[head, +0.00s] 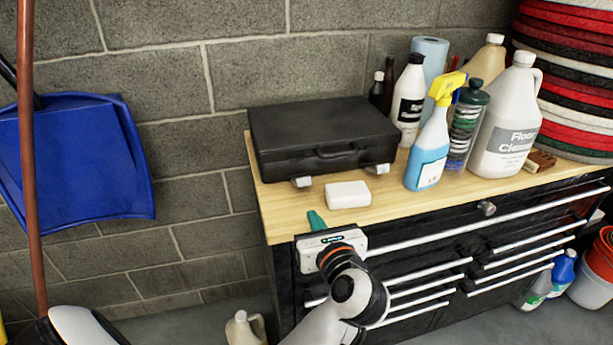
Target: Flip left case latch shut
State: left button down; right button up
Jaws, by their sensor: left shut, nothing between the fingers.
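A black case (320,127) lies with its lid down on the wooden top of the black drawer cabinet. Its handle (336,151) is on the front face. The left latch (301,182) and the right latch (377,169) are light grey tabs at the case's lower front edge; both appear to stick out, though they are small here. My left gripper (316,220) is in front of the cabinet's front edge, below the left latch and apart from it. Its green fingers are shut and empty, pointing up toward the case. My right gripper is out of view.
A white block (347,194) lies on the wooden top (395,195) just in front of the case, right of my left gripper. A spray bottle (428,160), a floor cleaner jug (507,125) and other bottles crowd the right. Stacked pads (575,75) stand far right.

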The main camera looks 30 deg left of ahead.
aim_at(306, 206)
pick_arm(q)
jog(key=shift+w+d+r+h, duration=0.15)
jog(key=shift+w+d+h, duration=0.15)
jog(key=shift+d+h, duration=0.1)
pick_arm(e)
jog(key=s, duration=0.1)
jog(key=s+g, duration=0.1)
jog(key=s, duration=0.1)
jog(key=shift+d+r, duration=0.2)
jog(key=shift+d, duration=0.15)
pick_arm(q)
jog(key=shift+a, duration=0.1)
jog(key=p+x, duration=0.2)
jog(key=x, duration=0.8)
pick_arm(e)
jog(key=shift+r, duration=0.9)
